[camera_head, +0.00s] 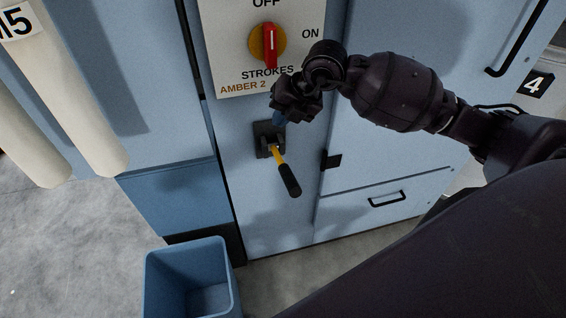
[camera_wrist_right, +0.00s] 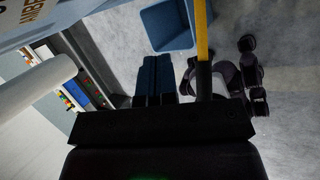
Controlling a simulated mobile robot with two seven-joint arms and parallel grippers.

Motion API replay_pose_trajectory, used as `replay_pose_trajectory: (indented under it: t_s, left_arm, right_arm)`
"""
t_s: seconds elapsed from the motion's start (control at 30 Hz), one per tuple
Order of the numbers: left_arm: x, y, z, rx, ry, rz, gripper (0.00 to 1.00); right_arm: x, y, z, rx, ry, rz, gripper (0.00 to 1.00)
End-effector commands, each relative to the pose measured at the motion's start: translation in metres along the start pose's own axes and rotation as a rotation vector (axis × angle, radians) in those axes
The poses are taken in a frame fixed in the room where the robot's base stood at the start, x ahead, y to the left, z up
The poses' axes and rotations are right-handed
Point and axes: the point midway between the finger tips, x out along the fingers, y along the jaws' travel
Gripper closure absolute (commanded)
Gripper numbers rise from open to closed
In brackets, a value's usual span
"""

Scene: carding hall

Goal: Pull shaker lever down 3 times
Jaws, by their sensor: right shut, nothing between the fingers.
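The shaker lever (camera_head: 289,178) has a yellow shaft and a black grip, and it sticks out from a dark mount on the light blue machine panel. It slants down and to the right in the head view. Its yellow shaft (camera_wrist_right: 202,30) and black grip also show in the right wrist view, beside the fingers. My right gripper (camera_head: 278,118) is just above the lever mount, with its blue fingertips partly hidden by the wrist. In the wrist view its fingers (camera_wrist_right: 156,75) are together and empty, apart from the lever. My left gripper is not in view.
A white plate with a red and yellow rotary switch (camera_head: 269,45) is above the lever, its red handle upright. A blue bin (camera_head: 190,262) stands on the floor below left. Cream pipes (camera_head: 75,95) hang at left. A drawer handle (camera_head: 387,198) is at lower right.

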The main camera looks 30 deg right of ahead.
Motion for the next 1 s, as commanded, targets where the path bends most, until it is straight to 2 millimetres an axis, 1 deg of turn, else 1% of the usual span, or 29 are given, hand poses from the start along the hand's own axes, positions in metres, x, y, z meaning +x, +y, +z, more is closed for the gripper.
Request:
replay_pose_trajectory:
  t_s: [0.03,0.27,0.53,0.7,1.0]
  left_arm:
    - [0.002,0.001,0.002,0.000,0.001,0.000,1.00]
    - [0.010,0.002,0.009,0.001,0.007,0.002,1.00]
    - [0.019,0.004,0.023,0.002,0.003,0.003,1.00]
    - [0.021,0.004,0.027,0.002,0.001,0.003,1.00]
    - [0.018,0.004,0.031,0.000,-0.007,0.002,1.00]
  right_arm:
    - [0.006,-0.004,-0.004,0.001,0.002,-0.001,1.00]
    - [0.025,-0.018,-0.018,0.001,0.003,-0.002,1.00]
    - [0.046,-0.033,-0.033,0.001,0.002,-0.002,1.00]
    - [0.051,-0.037,-0.036,-0.001,0.000,0.000,1.00]
    - [0.050,-0.036,-0.037,-0.001,-0.001,0.000,1.00]
